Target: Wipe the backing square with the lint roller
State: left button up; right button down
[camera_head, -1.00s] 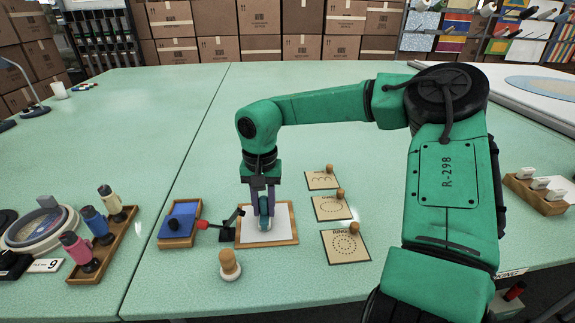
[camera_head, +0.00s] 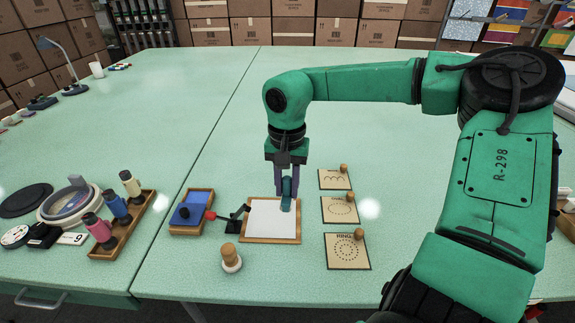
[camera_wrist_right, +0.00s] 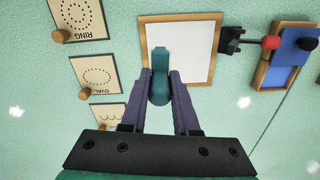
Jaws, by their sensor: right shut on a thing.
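The white backing square (camera_head: 265,222) lies in a wooden frame (camera_head: 270,241) on the table, and shows in the wrist view (camera_wrist_right: 188,45). My right gripper (camera_head: 288,190) points down, shut on the teal lint roller (camera_head: 286,203). The roller is at the right, far part of the square, near the frame's edge. In the wrist view my right gripper (camera_wrist_right: 159,85) holds the roller (camera_wrist_right: 160,62) between its purple fingers, its tip overlapping the square. Whether the roller touches the square I cannot tell. My left gripper is not in view.
A black clamp with a red knob (camera_head: 210,215) stands at the square's left edge, beside a blue pad tray (camera_head: 190,213). A wooden-handled stamp (camera_head: 231,258) is in front. Three pattern cards (camera_head: 347,251) lie to the right. The table behind is clear.

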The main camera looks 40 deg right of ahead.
jog(key=shift+r+p, duration=0.7)
jog(key=shift+r, duration=0.6)
